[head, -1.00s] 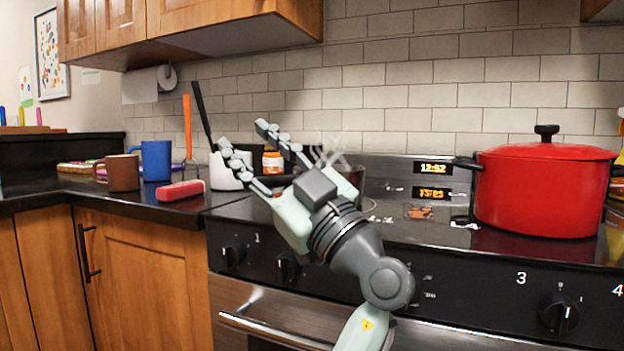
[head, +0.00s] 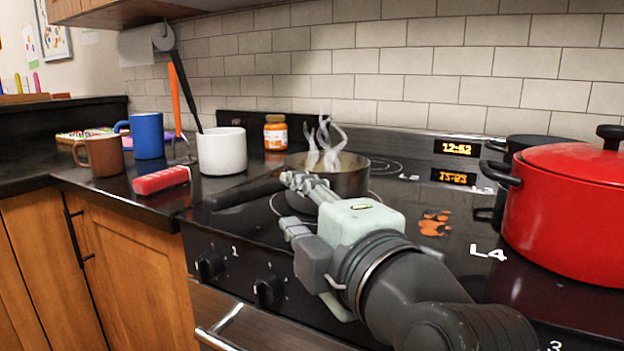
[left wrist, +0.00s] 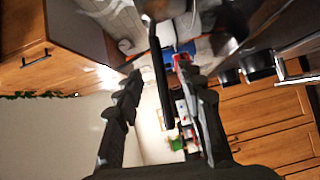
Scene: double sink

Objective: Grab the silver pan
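The silver pan (head: 350,182) sits on the back-left part of the stove, with steam above it. Its black handle (head: 240,193) points left and slightly toward me. My left gripper (head: 291,202) is in front of the pan near the handle's base, fingers pointing left. In the left wrist view the fingers (left wrist: 157,72) are spread apart. The dark handle (left wrist: 163,85) shows between them, and I cannot tell if either finger touches it. My gripper hides part of the pan's front. My right gripper is out of view.
A red pot (head: 570,215) stands at the right, with a dark pot (head: 525,146) behind it. A white mug (head: 222,152), orange jar (head: 275,133), red block (head: 161,180), blue mug (head: 147,135) and brown mug (head: 104,156) stand left of the pan.

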